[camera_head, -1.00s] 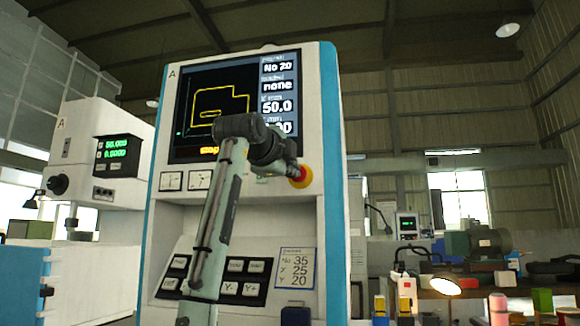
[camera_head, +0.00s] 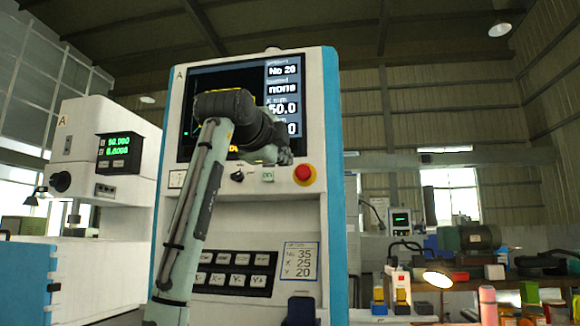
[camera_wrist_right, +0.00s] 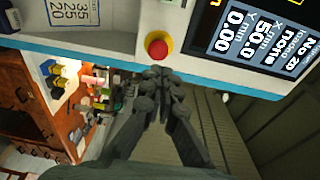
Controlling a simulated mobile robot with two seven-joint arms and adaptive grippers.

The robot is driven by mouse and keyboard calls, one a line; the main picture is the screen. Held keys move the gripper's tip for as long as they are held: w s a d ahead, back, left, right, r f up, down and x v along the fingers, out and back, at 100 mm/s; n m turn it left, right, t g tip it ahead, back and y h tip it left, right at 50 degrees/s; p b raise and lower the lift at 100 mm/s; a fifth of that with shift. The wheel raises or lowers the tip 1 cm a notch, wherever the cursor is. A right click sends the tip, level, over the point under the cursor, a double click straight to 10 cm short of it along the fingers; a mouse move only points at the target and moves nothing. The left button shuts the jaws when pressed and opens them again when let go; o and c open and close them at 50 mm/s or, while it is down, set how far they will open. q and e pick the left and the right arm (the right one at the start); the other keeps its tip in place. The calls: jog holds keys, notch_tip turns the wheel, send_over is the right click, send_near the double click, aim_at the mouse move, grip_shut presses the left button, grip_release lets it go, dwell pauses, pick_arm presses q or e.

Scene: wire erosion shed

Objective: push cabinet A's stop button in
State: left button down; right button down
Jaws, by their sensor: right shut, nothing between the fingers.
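Cabinet A (camera_head: 330,230) is a tall white console with blue side edges and an "A" at its upper left. Its stop button (camera_head: 305,174), a red cap on a yellow collar, is right of centre, below the screen. It is fully visible, also in the right wrist view (camera_wrist_right: 158,46). I cannot tell whether it is in or out. My right gripper (camera_head: 286,156) is shut and empty, just up and left of the button in the head view. In the wrist view its closed fingertips (camera_wrist_right: 157,73) appear just below the button, seemingly apart from it. My left gripper is not in view.
The screen (camera_head: 282,85) is partly covered by my right arm. A dark knob (camera_head: 238,175) and a keypad (camera_head: 236,270) are on the same panel. A white machine (camera_head: 105,155), also marked "A", stands left. A cluttered bench with a lit lamp (camera_head: 437,279) is at right.

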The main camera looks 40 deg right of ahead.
jog(key=shift+v, duration=2.1)
jog(key=shift+w, duration=0.1)
